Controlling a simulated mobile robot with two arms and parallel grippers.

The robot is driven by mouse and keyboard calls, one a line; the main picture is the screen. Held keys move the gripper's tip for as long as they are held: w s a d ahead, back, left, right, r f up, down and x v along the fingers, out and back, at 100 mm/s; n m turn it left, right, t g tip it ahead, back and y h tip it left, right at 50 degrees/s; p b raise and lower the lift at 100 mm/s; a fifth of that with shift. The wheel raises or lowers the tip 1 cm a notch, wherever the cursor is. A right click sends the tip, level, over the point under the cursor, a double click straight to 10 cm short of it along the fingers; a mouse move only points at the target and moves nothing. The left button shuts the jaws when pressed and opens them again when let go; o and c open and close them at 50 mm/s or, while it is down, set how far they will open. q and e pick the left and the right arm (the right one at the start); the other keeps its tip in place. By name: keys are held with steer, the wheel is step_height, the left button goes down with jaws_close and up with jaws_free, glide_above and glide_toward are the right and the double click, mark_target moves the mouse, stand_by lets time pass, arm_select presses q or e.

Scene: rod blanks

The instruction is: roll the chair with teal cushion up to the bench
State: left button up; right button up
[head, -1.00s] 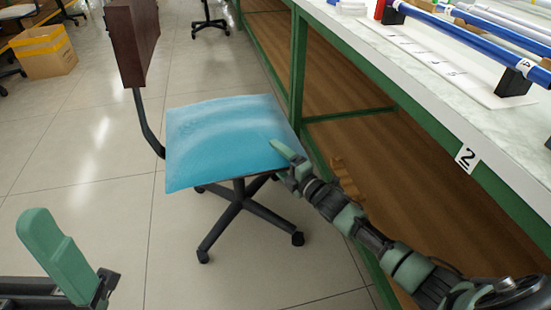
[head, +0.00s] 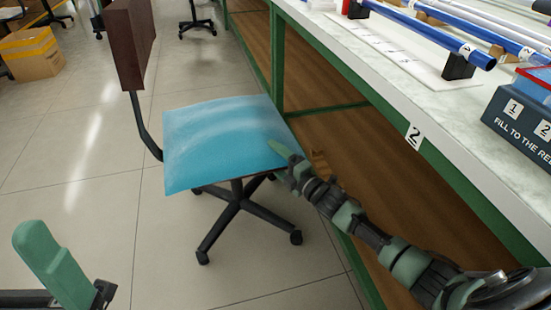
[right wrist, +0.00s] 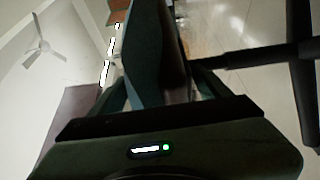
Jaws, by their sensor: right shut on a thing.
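The chair (head: 225,140) has a teal cushion, a dark brown backrest (head: 129,42) and a black wheeled base. It stands upright on the floor beside the bench (head: 390,118), its cushion's right corner close to the bench's green frame. My right gripper (head: 287,160) is shut on the cushion's front right edge. In the right wrist view its fingers (right wrist: 155,60) are close up and dark, with the cushion edge between them hard to make out. My left gripper (head: 52,262) is at the lower left, apart from the chair; its jaw opening cannot be made out.
A cardboard box (head: 30,55) and other chairs stand at the back. The floor at left is clear.

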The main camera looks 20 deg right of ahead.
steer(key=shift+f, duration=0.1)
steer(key=o, duration=2.1)
steer(key=shift+s, duration=0.15)
steer(key=shift+p+v, duration=1.5)
steer(key=shift+v, duration=2.2)
